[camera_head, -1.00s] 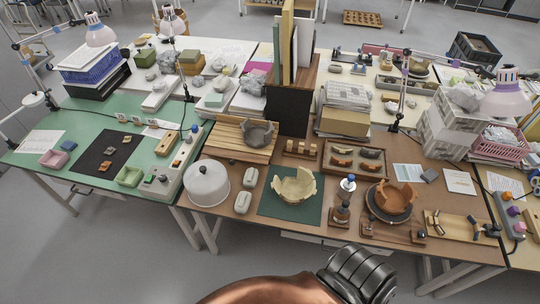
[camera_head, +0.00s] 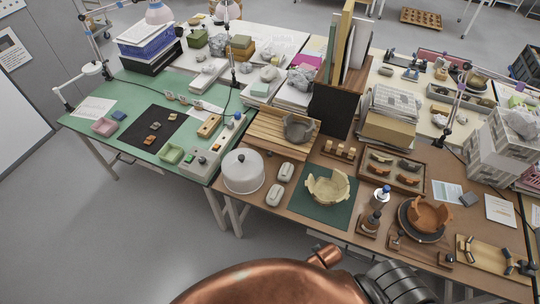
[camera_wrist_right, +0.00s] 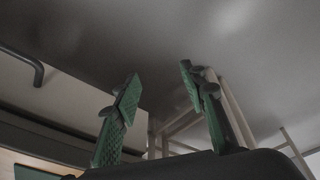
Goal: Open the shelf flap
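The dark panel (camera_head: 332,111) on the front of the upright folder shelf looks like the shelf flap. It stands upright and looks shut, with tall folders (camera_head: 344,45) rising behind it. No handle can be made out on it. My right gripper (camera_wrist_right: 158,88) shows in the right wrist view, its two green-padded fingers apart with nothing between them. It is far from the panel, over grey floor. Neither gripper shows in the head view, where a copper and dark grey part of my own arm fills the bottom edge.
In front of the panel are a slatted wooden rack (camera_head: 283,133) with a grey bowl (camera_head: 299,128), a white dome (camera_head: 243,171) and a cream broken bowl (camera_head: 327,187) on a green mat. A cardboard box (camera_head: 388,130) stands right of the panel. Floor is clear at left.

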